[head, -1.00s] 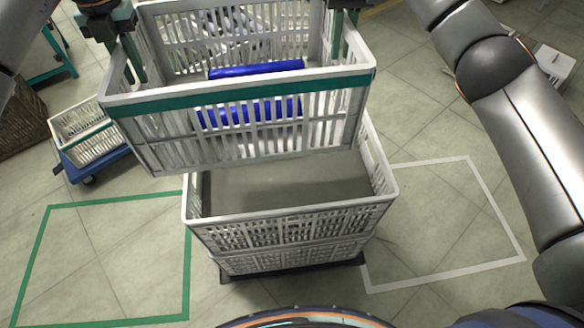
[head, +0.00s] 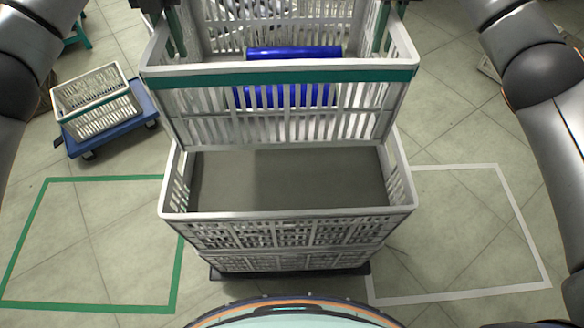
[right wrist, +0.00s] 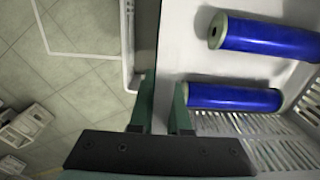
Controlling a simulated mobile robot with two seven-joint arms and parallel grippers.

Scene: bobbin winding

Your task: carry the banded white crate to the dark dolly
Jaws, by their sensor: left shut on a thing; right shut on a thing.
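The white crate with a green band (head: 215,77) is held up over the far part of a stack of open white crates (head: 285,232), and looks nearly level. It holds blue rolls (head: 294,52); two show in the right wrist view (right wrist: 235,97). The stack stands on the dark dolly (head: 290,274), of which only the edge shows. My left gripper (head: 166,28) is shut on the crate's left side wall. My right gripper (head: 390,20) is shut on its right side wall; the right wrist view shows its green fingers (right wrist: 164,108) astride the rim.
A blue dolly (head: 140,115) with another green-banded white crate (head: 85,97) stands at left. Green (head: 88,305) and white (head: 460,295) outlined floor squares, both empty, flank the stack. The top crate of the stack shows a bare grey inside.

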